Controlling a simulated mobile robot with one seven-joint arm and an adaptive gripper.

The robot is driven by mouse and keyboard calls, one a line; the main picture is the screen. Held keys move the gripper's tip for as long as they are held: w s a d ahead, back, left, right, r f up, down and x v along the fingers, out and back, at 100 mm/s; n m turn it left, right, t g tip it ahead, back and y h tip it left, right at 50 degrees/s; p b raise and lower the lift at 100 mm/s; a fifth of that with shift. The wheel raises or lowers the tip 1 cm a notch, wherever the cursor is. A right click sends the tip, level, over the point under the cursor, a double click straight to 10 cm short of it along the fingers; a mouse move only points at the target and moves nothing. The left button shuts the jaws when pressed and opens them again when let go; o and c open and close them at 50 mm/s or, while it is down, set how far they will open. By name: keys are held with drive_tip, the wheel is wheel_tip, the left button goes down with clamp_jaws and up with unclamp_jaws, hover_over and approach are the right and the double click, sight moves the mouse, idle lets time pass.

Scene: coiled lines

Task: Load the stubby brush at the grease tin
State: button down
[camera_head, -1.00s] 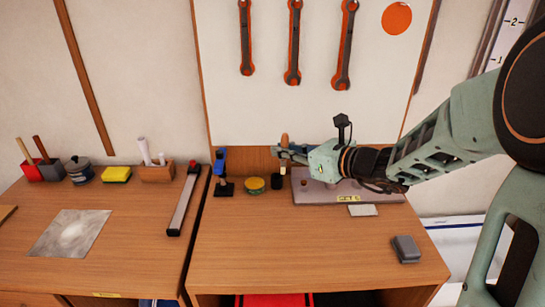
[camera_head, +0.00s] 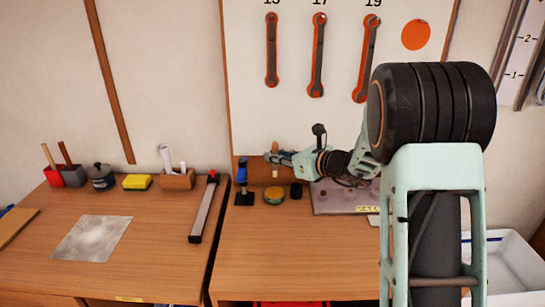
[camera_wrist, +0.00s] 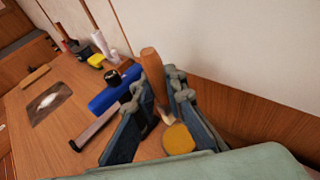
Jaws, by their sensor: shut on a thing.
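My gripper (camera_head: 272,158) is shut on the stubby brush (camera_head: 275,166), which has a wooden handle and is held roughly upright. In the wrist view the brush handle (camera_wrist: 151,66) stands between the two fingers, with its pale bristle end pointing down. The grease tin (camera_head: 274,195), a low round tin with a yellow top, stands on the right bench directly below the brush in the head view. In the wrist view the tin (camera_wrist: 179,139) is just beyond the bristle end. A small gap seems to separate them.
A blue-topped tool (camera_head: 242,184) stands left of the tin and a small black cup (camera_head: 296,191) right of it. A grey plate (camera_head: 335,200) lies further right, partly behind my arm. The front of the right bench (camera_head: 290,255) is clear.

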sight(275, 175)
drive_tip(key=shift+f+b, duration=1.65)
drive_tip(key=shift+f, duration=1.15)
drive_tip(key=shift+s+f+b, duration=0.1)
drive_tip(key=shift+f+b, duration=0.65)
drive_tip(key=shift+b, duration=0.05)
idle(0.3)
drive_tip(key=shift+r+p, duration=2.25)
drive_tip(key=shift+r, duration=1.45)
